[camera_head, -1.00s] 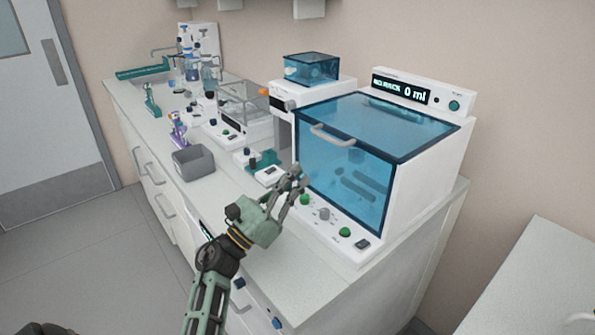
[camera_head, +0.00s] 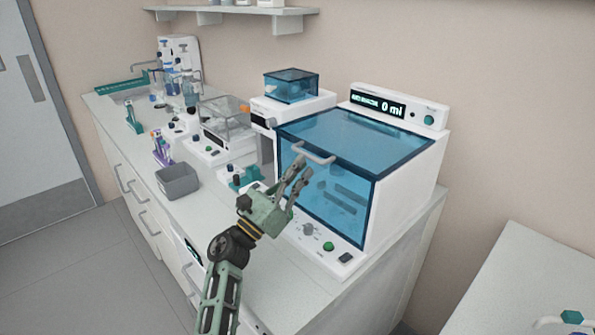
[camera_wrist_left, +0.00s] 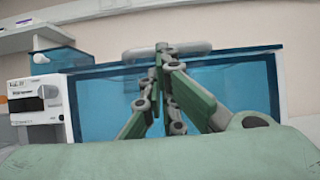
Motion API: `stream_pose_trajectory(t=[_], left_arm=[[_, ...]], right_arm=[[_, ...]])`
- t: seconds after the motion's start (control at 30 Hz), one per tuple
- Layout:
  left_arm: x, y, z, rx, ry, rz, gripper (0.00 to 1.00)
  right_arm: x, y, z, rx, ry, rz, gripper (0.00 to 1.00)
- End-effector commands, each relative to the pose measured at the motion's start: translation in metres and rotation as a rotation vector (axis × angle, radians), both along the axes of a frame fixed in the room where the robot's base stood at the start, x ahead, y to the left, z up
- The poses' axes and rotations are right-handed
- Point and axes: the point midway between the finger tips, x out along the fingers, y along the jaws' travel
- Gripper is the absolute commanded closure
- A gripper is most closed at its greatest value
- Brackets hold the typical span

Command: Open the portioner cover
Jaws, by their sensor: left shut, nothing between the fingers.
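The portioner (camera_head: 412,185) is a white box on the counter with a transparent blue cover (camera_head: 370,135). The cover is closed, and a grey bar handle (camera_head: 312,154) sits at its upper front edge. My left gripper (camera_head: 303,168) is shut and empty in front of the cover, with its fingertips just below the handle in the head view. In the left wrist view the gripper (camera_wrist_left: 163,50) points at the cover (camera_wrist_left: 225,90), and its tips overlap the handle (camera_wrist_left: 195,46). I cannot tell whether they touch. My right gripper is not in view.
The portioner's display (camera_head: 378,104) reads 0 ml. A smaller device with a blue lid (camera_head: 291,86) stands behind left. A grey bin (camera_head: 178,182) and several lab items stand along the counter (camera_head: 150,225) to the left.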

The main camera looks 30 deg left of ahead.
Motion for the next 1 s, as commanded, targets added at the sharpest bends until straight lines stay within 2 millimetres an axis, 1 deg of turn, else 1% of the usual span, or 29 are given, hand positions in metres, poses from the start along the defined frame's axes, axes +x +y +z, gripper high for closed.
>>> stream_pose_trajectory(t=[0.43, 0.73, 0.87, 1.0], left_arm=[[0.001, 0.000, 0.003, 0.005, 0.011, 0.002, 1.00], [0.001, 0.000, 0.009, 0.010, 0.026, 0.001, 1.00], [0.001, 0.000, 0.014, 0.014, 0.036, 0.001, 1.00], [0.001, 0.001, 0.024, 0.024, 0.060, 0.001, 1.00]], right_arm=[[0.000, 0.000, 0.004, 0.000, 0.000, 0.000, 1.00], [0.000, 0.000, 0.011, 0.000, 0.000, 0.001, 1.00], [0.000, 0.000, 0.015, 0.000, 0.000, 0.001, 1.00], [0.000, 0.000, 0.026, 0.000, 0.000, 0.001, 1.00]])
